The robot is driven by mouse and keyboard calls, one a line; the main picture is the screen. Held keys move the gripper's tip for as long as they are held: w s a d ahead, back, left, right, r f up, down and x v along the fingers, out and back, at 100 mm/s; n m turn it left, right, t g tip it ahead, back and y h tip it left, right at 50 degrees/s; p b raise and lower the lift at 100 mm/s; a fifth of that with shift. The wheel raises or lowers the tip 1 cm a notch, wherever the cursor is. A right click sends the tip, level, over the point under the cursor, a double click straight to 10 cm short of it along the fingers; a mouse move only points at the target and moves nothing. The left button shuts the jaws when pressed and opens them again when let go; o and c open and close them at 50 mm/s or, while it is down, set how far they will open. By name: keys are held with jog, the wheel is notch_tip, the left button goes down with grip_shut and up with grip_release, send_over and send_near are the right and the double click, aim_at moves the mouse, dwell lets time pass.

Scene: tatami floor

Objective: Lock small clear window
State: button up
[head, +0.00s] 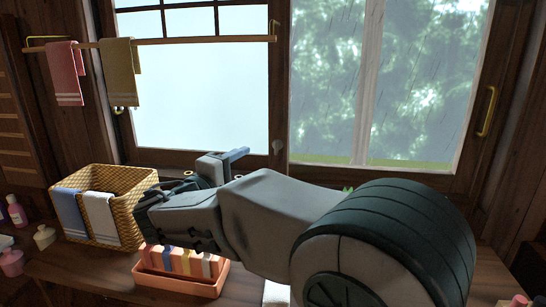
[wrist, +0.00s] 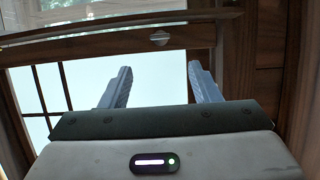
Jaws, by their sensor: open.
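The clear window pane (head: 420,80) is on the right in the head view, with rain and trees behind it. A frosted window pane (head: 200,95) is beside it on the left. A small grey latch (head: 277,147) sits low on the dark wooden frame between them. My gripper (head: 238,155) is to the left of the latch and apart from it in the head view. In the wrist view its two blue-grey fingers (wrist: 162,72) are spread and empty. A small pale round fitting (wrist: 159,39) shows on the wood beyond the fingertips; I cannot tell if it is the latch.
A towel rail (head: 190,41) with pink and tan towels crosses the frosted pane. A wicker basket (head: 130,180) and an orange tray (head: 180,284) of folded items stand below, close to my arm. A yellow handle (head: 487,110) is on the right frame. Bottles (head: 16,210) stand at left.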

aim_at(276, 148)
jog(key=x, duration=1.3)
jog(key=shift+d, duration=0.15)
jog(key=c, duration=1)
